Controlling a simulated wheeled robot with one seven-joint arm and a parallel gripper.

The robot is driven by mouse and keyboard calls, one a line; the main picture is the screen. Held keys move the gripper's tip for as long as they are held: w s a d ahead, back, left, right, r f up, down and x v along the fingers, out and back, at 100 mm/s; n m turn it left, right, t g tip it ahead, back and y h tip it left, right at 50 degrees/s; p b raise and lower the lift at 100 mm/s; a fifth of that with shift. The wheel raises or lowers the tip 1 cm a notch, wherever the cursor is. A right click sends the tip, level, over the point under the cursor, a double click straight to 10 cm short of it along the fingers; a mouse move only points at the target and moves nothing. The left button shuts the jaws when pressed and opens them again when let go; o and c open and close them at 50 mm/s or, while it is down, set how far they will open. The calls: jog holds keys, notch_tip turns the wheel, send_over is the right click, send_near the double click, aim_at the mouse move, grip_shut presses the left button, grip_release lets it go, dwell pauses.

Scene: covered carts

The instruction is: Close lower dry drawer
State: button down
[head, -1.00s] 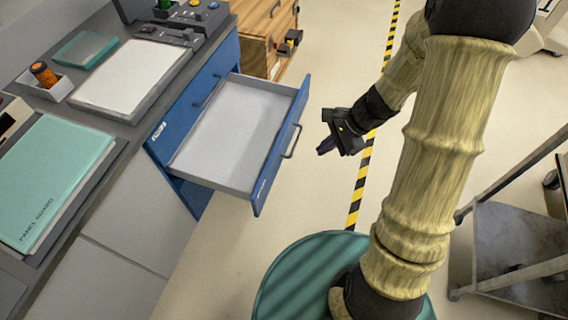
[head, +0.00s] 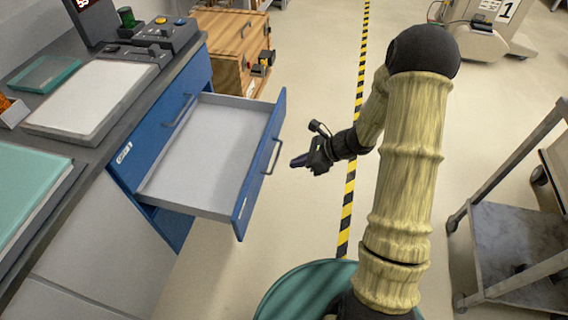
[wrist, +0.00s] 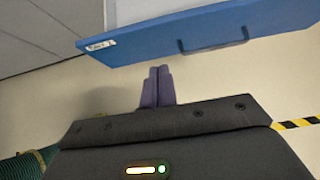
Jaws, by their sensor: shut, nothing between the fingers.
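The lower drawer (head: 208,155) of the blue cabinet stands pulled far out, and its grey inside looks empty. Its blue front with a dark bar handle (head: 273,157) faces my gripper. My gripper (head: 297,162) is shut and empty, a short way to the right of the drawer front and apart from it. In the wrist view, the purple fingertips (wrist: 158,72) are together just below the blue drawer front (wrist: 150,47), left of its handle (wrist: 213,45). A closed blue drawer (head: 175,112) with its own handle sits above it in the cabinet.
The counter holds a white-topped tray (head: 92,97), a teal panel (head: 30,195) and a control box (head: 155,35). A wooden cabinet (head: 232,50) stands behind the drawer. A grey cart (head: 515,240) is at right. The floor around the yellow-black tape (head: 348,200) is open.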

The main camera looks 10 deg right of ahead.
aim_at(256, 170)
jog(key=x, duration=0.4)
jog(key=a+r+b+x, duration=0.1)
jog(key=x, duration=0.2)
jog(key=b+x, duration=0.1)
jog(key=x, duration=0.3)
jog(key=shift+w+a+r, duration=0.1)
jog(key=shift+w+a, duration=0.2)
jog(key=shift+a, duration=0.1)
jog(key=shift+w+a+b, duration=0.15)
jog(key=shift+a+b, duration=0.15)
